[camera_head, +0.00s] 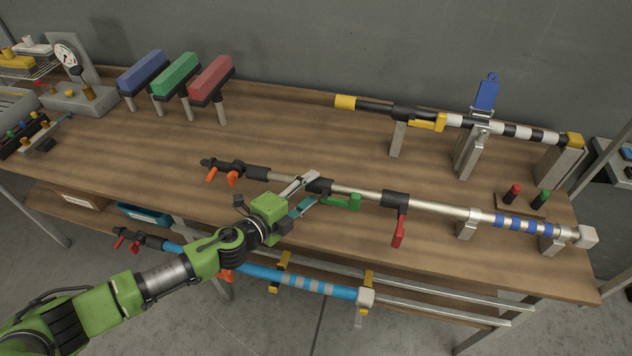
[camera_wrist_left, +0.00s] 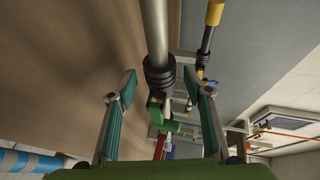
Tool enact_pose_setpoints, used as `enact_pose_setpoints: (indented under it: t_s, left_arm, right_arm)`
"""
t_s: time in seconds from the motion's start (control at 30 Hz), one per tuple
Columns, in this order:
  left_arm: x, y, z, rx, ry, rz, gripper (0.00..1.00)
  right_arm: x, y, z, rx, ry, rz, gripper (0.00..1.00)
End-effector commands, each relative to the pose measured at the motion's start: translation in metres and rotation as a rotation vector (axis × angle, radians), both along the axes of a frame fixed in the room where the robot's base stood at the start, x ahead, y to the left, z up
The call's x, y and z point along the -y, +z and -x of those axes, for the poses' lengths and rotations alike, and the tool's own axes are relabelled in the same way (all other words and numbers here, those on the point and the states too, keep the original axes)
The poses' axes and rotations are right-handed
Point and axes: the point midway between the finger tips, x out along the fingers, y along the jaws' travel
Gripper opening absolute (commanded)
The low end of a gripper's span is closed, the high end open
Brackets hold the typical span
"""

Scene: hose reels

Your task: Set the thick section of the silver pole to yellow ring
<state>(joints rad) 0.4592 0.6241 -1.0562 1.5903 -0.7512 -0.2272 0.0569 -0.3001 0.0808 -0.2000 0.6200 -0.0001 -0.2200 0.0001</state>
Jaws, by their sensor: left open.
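The silver pole (camera_head: 355,191) lies along the table on stands, with black collars, a green lever (camera_head: 342,202) and a red lever (camera_head: 399,231). My left gripper (camera_head: 312,190) is open at the black collar (camera_head: 319,186) beside the green lever. In the left wrist view, the open fingers of the gripper (camera_wrist_left: 160,80) stand on either side of the collar (camera_wrist_left: 158,75), and the green lever (camera_wrist_left: 163,124) shows between them. My right gripper is out of view.
A black-and-white pole (camera_head: 480,123) with yellow parts and a blue tag (camera_head: 487,93) stands behind. A blue pole (camera_head: 270,273) lies below the table's front edge. Blue, green and red blocks stand at the back left.

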Motion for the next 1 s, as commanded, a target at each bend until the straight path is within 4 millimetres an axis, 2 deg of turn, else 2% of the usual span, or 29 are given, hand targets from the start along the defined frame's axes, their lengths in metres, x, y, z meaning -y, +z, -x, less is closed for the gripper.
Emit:
enact_pose_setpoints:
  t_s: [0.1, 0.23, 0.63, 0.8, 1.0]
  left_arm:
    - [0.01, -0.003, -0.014, 0.001, 0.001, 0.003, 0.46]
    - [0.016, -0.007, -0.023, 0.0, 0.0, 0.001, 0.46]
    - [0.018, -0.008, -0.027, -0.001, 0.0, 0.002, 0.46]
    - [0.018, -0.008, -0.027, -0.001, 0.0, 0.002, 0.02]
    - [0.012, -0.01, -0.028, -0.001, 0.002, 0.0, 0.0]
  right_arm:
    - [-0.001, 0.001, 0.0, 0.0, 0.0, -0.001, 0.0]
    - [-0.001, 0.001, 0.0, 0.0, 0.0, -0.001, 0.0]
    - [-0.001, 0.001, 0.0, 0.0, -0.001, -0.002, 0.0]
    - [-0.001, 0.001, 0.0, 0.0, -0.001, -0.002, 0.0]
    - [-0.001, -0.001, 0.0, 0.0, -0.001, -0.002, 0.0]
